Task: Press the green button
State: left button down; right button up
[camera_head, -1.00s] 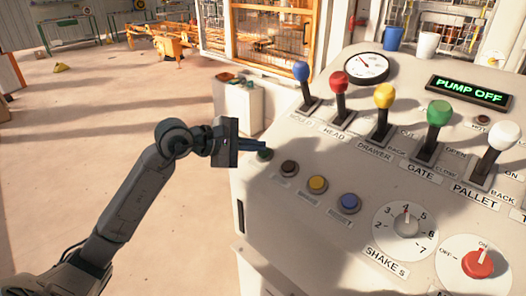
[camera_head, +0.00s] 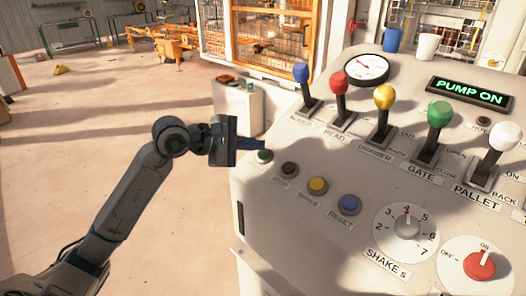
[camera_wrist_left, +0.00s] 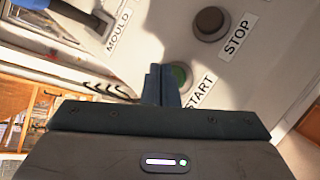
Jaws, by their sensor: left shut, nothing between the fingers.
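The green button (camera_head: 265,156), labelled START in the wrist view (camera_wrist_left: 179,75), sits at the left end of a row of buttons on the sloped panel. My left gripper (camera_head: 262,143) is shut and empty, its fingertips just above and behind the green button in the head view. In the left wrist view the shut fingers (camera_wrist_left: 161,85) partly cover the button's left side. I cannot tell whether they touch it. The display (camera_head: 469,92) reads PUMP ON. My right gripper is not in view.
Brown STOP (camera_head: 289,169), yellow (camera_head: 317,185) and blue (camera_head: 349,204) buttons lie right of the green one. Several coloured levers, such as the blue-knobbed one (camera_head: 301,72), stand behind. A shake dial (camera_head: 407,226) and a red switch (camera_head: 479,265) are at the front right.

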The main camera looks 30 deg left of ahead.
pick_arm(q)
jog(key=shift+s+r, duration=0.1)
jog(key=shift+r, duration=0.1)
notch_tip(320, 180, up, 6)
jog(key=s+p, duration=0.1)
jog(key=s, duration=0.1)
jog(key=shift+s+a+f, duration=0.15)
jog(key=shift+a+f, duration=0.1)
jog(key=shift+a, duration=0.15)
dwell(0.7)
